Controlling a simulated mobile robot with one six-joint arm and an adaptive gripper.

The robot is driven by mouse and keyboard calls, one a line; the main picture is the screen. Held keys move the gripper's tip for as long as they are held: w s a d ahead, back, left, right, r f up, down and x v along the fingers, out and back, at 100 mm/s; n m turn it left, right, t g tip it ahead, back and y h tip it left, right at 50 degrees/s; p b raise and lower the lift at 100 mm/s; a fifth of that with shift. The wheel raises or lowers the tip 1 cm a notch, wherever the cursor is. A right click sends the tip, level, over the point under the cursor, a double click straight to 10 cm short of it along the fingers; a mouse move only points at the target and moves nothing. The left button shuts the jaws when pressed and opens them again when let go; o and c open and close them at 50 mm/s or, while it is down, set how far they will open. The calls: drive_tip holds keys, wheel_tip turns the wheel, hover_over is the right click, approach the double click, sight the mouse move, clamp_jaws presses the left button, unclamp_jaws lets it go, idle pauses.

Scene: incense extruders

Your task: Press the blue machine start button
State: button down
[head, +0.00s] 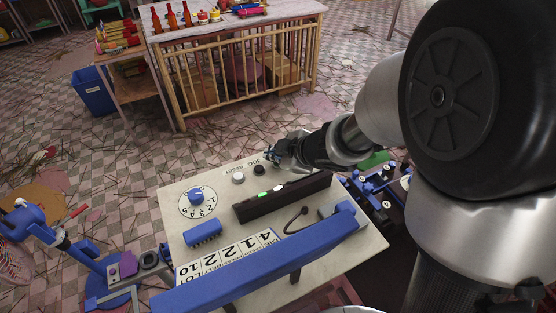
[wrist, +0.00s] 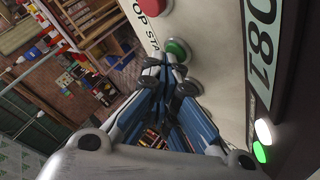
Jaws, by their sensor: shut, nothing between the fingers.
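The blue machine's pale panel (head: 222,262) fills the lower middle of the head view. In the wrist view a green button (wrist: 177,48) sits on this panel beside a partly readable label with "STA", and a red button (wrist: 172,5) is above it, cut by the edge. My gripper (wrist: 167,72) is shut and empty, its fingertips just below the green button in the picture. I cannot tell whether they touch it. In the head view my gripper (head: 277,152) is at the panel's far edge and hides the green and red buttons.
A black knob (head: 258,171) and a grey button (head: 238,178) lie by the "JOG RESET" label. A blue dial (head: 196,195), a black bar (head: 285,197) and a long blue beam (head: 265,262) are nearer. A wooden table (head: 230,26) stands behind.

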sight(276, 164)
drive_tip(key=shift+r, duration=0.1)
drive_tip(key=shift+r+p, duration=0.8)
drive_tip(key=shift+p, duration=0.3)
wheel_tip(276, 164, up, 5)
drive_tip(key=p, duration=0.5)
idle(0.3)
